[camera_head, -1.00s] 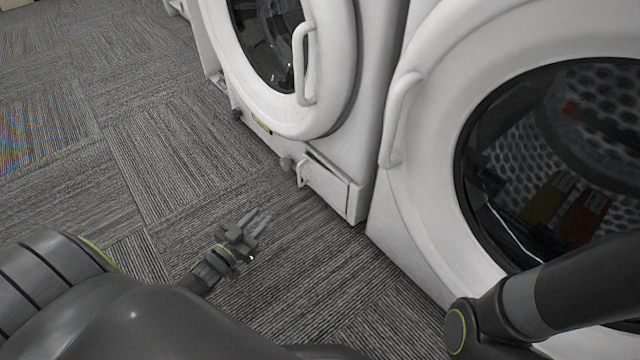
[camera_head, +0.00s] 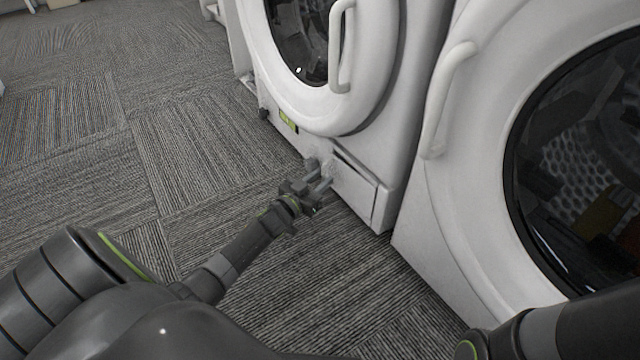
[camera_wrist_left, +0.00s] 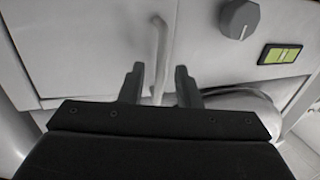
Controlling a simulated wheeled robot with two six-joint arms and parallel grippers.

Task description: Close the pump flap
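The pump flap (camera_head: 358,191) is a white rectangular panel low on the front of the nearer left washing machine. A dark gap shows along its upper edge, so it looks slightly ajar. My left gripper (camera_head: 322,183) is at the flap's left end and partly covers the flap's handle there. In the left wrist view the flap (camera_wrist_left: 75,42) fills the left side, and its thin white handle (camera_wrist_left: 159,45) stands upright between the two fingertips. My left gripper (camera_wrist_left: 159,80) is open, with space on both sides of the handle. My right gripper is out of view.
A grey knob (camera_wrist_left: 239,18) and a green display (camera_wrist_left: 279,54) sit beside the flap. The washer door (camera_head: 350,112) is above it. A second machine with a round door (camera_head: 470,150) stands close on the right. The carpet (camera_head: 190,140) to the left is clear.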

